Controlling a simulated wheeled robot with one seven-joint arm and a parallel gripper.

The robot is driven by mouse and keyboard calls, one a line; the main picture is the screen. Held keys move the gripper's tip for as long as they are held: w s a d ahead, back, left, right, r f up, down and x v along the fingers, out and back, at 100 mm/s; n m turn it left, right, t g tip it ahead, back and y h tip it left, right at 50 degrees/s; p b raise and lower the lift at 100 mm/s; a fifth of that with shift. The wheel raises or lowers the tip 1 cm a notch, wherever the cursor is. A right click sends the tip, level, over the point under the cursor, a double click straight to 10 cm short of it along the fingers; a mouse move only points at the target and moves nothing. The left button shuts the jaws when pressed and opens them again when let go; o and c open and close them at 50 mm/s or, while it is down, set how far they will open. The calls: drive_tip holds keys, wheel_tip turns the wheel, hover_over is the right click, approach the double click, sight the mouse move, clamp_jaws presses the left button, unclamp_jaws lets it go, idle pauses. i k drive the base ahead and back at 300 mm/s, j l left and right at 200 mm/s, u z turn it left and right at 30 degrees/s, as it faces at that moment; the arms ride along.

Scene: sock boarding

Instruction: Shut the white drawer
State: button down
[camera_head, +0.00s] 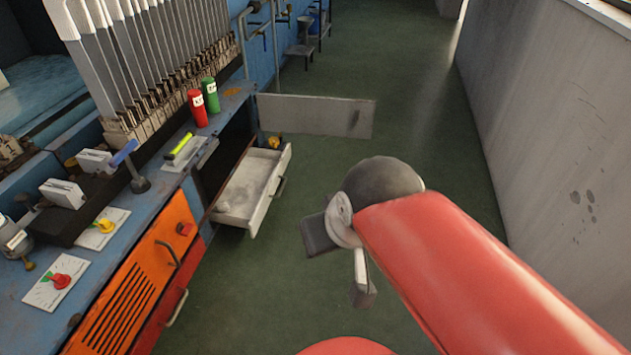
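The white drawer (240,205) is pulled out of the blue bench on the left. It looks empty, with a stained floor, and a dark handle shows on its front (273,188). My gripper (338,268) is to the right of the drawer and nearer to me, over the green floor. Its two fingers are spread apart with nothing between them. It is apart from the drawer. The red arm hides the floor at the lower right.
A grey panel (315,115) juts out from the bench just beyond the drawer. Red (198,108) and green (211,96) cylinders stand on the bench top. An orange cabinet front (140,285) is nearer. A grey wall (550,110) stands right; green floor (425,130) is clear between.

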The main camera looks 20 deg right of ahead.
sight(250, 192)
drive_tip(key=i+l, duration=0.2)
drive_tip(key=i, duration=0.25)
drive_tip(key=i+l+u, duration=0.1)
drive_tip(key=i, duration=0.3)
drive_tip(key=l, duration=0.15)
